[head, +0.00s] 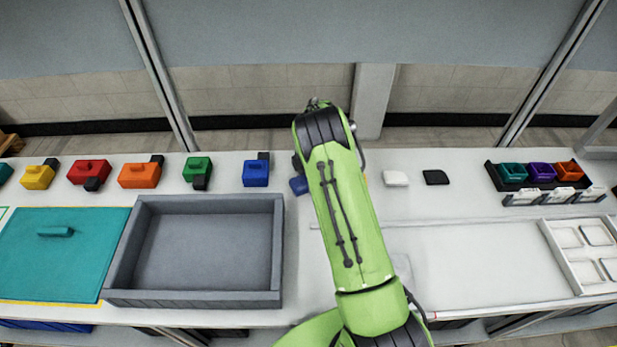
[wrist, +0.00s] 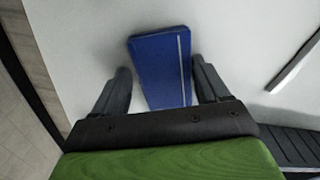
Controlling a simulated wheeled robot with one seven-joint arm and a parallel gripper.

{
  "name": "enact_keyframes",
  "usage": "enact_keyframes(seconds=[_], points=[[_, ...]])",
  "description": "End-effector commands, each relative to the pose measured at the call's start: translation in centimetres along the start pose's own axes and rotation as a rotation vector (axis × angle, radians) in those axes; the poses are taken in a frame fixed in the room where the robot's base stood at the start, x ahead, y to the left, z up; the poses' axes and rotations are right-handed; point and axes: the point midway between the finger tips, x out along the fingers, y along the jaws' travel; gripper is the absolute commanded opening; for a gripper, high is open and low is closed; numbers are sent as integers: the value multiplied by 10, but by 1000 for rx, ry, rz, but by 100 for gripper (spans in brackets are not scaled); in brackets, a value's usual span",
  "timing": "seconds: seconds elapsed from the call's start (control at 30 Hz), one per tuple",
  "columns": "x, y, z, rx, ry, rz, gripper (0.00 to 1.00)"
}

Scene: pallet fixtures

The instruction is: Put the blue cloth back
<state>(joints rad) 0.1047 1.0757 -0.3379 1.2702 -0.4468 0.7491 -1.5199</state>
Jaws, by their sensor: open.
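The blue cloth (wrist: 161,52) looks like a flat folded rectangle with a pale line along one side. It lies on the white table top in the wrist view. My gripper (wrist: 160,65) is open, with one dark finger on each side of the cloth. I cannot tell whether the fingers touch it or how high they are. In the head view, a bit of blue (head: 298,185), likely the cloth, shows just left of my arm. My arm hides the rest of it and the gripper's fingers there.
A grey open tray (head: 125,250) stands left of my arm, beside a teal board (head: 60,270). Coloured blocks line the back left, including a blue one (head: 256,175). White (head: 395,178) and black (head: 435,177) pads and a black bin rack (head: 530,187) are right. The front right is mostly clear.

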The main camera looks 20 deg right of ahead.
Motion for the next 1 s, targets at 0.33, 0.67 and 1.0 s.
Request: enact_keyframes(seconds=[0.33,0.67,1.0], points=[[-6,-11,-2,4,10,-41,88],[-96,-5,0,3,6,-25,88],[-163,-12,-12,124,18,22,88]])
